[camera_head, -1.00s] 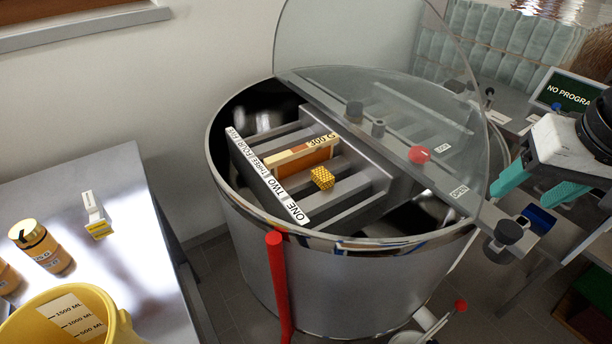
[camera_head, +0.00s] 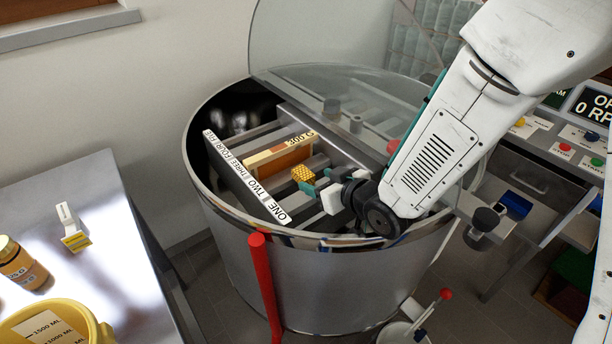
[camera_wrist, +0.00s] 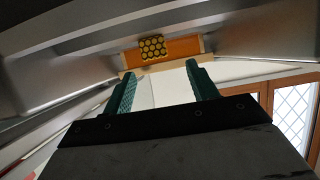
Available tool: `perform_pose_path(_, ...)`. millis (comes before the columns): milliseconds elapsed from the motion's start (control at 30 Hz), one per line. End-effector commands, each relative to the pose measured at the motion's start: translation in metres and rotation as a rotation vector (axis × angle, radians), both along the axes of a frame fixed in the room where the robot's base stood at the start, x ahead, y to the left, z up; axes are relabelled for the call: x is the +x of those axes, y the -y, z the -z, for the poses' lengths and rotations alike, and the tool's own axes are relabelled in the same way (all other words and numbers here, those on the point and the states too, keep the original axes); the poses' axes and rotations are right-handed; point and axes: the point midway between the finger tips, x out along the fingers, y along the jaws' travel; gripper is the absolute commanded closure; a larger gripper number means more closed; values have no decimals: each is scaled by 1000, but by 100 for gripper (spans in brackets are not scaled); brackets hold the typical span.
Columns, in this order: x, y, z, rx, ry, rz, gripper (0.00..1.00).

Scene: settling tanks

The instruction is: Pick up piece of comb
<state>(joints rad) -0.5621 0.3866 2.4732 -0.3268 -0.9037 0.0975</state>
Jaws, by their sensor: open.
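The piece of comb (camera_head: 302,174) is a small yellow honeycomb block. It sits inside the steel drum, on the slotted rack next to a wood-edged frame (camera_head: 277,158). My gripper (camera_head: 317,183) is open with teal fingers, just to the right of the comb in the head view. In the wrist view the comb (camera_wrist: 153,47) shows ahead, beyond the open fingertips (camera_wrist: 160,72), with the orange frame (camera_wrist: 185,46) behind it. Nothing is between the fingers. Whether a fingertip touches the comb is hard to tell.
The drum (camera_head: 290,275) has a raised rim and a clear lid (camera_head: 330,50) standing open behind. Rack bars and a label strip (camera_head: 245,180) flank the comb. A red post (camera_head: 265,290) stands in front. A table (camera_head: 110,230) with jars is at the left.

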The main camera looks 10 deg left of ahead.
Motion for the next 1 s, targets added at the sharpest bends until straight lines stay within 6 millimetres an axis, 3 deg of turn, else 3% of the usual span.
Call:
perform_pose_path(500, 43, -40, 30, 4, 4, -4, 42)
perform_pose_path(867, 49, -47, 34, 4, 5, -4, 42)
perform_pose_path(1000, 49, -47, 34, 3, 4, -4, 81)
